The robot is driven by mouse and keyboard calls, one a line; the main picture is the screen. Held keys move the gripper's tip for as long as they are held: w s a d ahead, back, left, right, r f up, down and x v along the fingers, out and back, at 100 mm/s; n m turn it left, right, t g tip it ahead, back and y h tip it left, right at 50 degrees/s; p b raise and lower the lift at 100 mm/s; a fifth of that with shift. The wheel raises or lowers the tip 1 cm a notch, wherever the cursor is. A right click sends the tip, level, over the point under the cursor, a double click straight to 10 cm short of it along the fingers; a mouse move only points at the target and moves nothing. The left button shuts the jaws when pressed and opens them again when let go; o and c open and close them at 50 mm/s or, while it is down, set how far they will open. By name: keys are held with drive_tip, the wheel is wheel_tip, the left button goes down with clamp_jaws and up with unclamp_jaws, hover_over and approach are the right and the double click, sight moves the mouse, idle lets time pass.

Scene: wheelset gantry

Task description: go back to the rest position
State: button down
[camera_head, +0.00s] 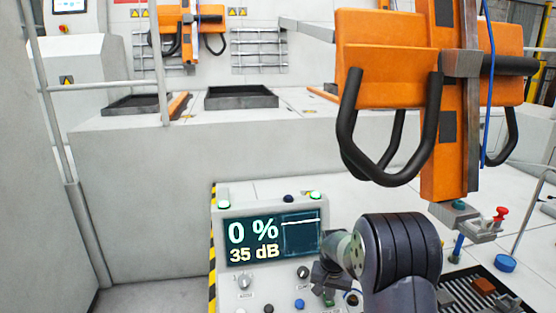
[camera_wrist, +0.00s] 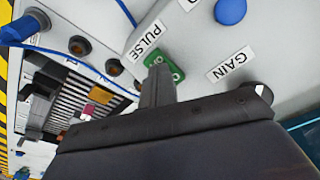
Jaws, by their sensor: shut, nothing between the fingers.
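My gripper (camera_wrist: 158,82) is shut and empty. In the wrist view its dark fingers are together, with their tips at the green button (camera_wrist: 166,58) beside the PULSE label. I cannot tell whether they touch it. In the head view my gripper (camera_head: 329,287) is low over the control panel (camera_head: 228,287), partly hidden by my dark wrist. The panel's screen (camera_head: 272,238) reads 0 % and 35 dB.
A blue knob (camera_wrist: 230,11) and the GAIN label are close by. A slotted black tray (camera_head: 470,298) lies to the right. Above it hangs a large orange unit (camera_head: 385,55) with black handles. Another orange unit (camera_head: 172,38) is at the back. A railing post stands left.

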drive_tip(key=shift+f, duration=0.1)
idle(0.3)
wheel_tip(320, 180, up, 9)
drive_tip(key=p, duration=0.6)
idle(0.8)
